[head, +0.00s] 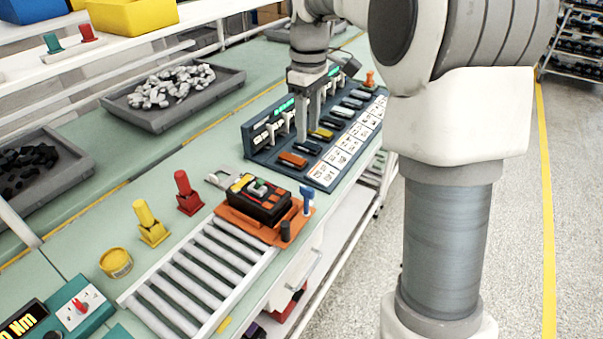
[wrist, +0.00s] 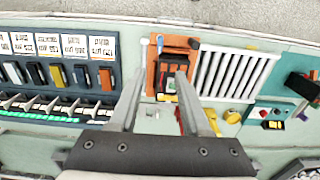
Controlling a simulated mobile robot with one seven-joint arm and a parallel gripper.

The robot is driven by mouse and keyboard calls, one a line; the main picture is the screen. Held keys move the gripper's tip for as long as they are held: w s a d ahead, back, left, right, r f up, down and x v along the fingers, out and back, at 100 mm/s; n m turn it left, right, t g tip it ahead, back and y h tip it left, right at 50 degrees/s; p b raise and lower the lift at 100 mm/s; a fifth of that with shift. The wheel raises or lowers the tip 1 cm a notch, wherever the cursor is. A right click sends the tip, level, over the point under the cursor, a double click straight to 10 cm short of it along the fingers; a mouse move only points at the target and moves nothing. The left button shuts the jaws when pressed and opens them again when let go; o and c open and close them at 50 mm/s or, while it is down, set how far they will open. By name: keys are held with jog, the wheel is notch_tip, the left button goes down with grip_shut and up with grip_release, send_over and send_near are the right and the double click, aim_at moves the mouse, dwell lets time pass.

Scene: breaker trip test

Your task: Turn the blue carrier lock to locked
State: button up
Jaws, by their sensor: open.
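The blue carrier lock (head: 306,200) stands at the right edge of the orange carrier (head: 240,226); I cannot tell from its handle whether it is locked. It shows small in the wrist view (wrist: 160,43), at the carrier's far left corner. A black breaker (head: 258,200) with red, yellow and green parts sits on the carrier. My gripper (head: 309,130) is open and empty, pointing down over the blue rack, behind the carrier and apart from the lock. In the wrist view my fingers (wrist: 160,75) stand either side of the carrier's near part.
The blue rack (head: 257,152) holds several coloured modules and labels beside the carrier. A dark post (head: 285,232) stands close to the lock. The roller conveyor (head: 195,275) runs to the front left. Red (head: 187,193) and yellow (head: 150,224) fixtures stand left of the carrier.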

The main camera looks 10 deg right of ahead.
aim_at(307, 188)
notch_tip(307, 188, down, 17)
jog(key=shift+f+b, duration=0.2)
jog(key=shift+b, duration=0.55)
grip_shut()
